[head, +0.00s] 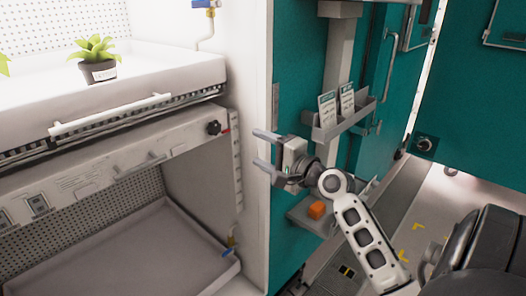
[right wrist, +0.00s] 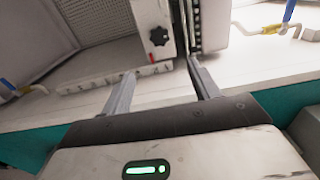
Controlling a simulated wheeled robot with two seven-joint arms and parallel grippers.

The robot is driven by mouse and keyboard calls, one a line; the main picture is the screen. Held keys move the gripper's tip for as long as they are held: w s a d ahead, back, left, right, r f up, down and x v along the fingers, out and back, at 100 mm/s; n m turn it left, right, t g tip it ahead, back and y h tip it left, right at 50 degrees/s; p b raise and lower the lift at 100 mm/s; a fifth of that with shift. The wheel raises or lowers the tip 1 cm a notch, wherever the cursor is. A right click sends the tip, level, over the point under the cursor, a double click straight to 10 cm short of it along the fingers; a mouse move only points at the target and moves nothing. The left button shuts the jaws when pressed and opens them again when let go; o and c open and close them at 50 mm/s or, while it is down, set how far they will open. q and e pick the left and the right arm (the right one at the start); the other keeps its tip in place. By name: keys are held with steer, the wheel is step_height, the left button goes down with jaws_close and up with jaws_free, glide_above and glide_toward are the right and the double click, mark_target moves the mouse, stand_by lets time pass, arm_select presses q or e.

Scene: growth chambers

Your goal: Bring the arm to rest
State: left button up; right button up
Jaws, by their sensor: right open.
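My right gripper (head: 262,149) is in the middle of the head view, its two fingers apart and pointing left toward the chamber's white side frame. In the right wrist view its fingers (right wrist: 160,85) are spread with nothing between them. My right arm comes up from the lower right. My left gripper is in neither view.
A potted plant (head: 98,62) stands on the upper white shelf (head: 170,72) at left. A black knob (head: 214,128) sits on the panel below it. An orange block (head: 316,210) lies on a small grey ledge (head: 300,214) below my gripper. A card holder (head: 342,122) hangs on the teal wall.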

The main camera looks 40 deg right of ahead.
stand_by(0.4)
steer(key=s+a+f+n+g, duration=0.2)
steer(key=a+f+n, duration=0.25)
steer(key=f, duration=0.35)
steer(key=s+a+f+n+g, duration=0.2)
steer(key=a+f+n, duration=0.1)
steer(key=a+f, duration=0.4)
steer(key=s+a+f+n+g+y, duration=0.1)
steer(key=s+a+f+n+g, duration=0.2)
steer(key=s+a+f+n, duration=0.9)
steer(key=s+a+f, duration=0.1)
steer(key=s+a, duration=0.1)
steer(key=shift+s+a+g+y, duration=0.2)
steer(key=shift+a+g+y, duration=0.1)
steer(key=shift+g+y, duration=0.1)
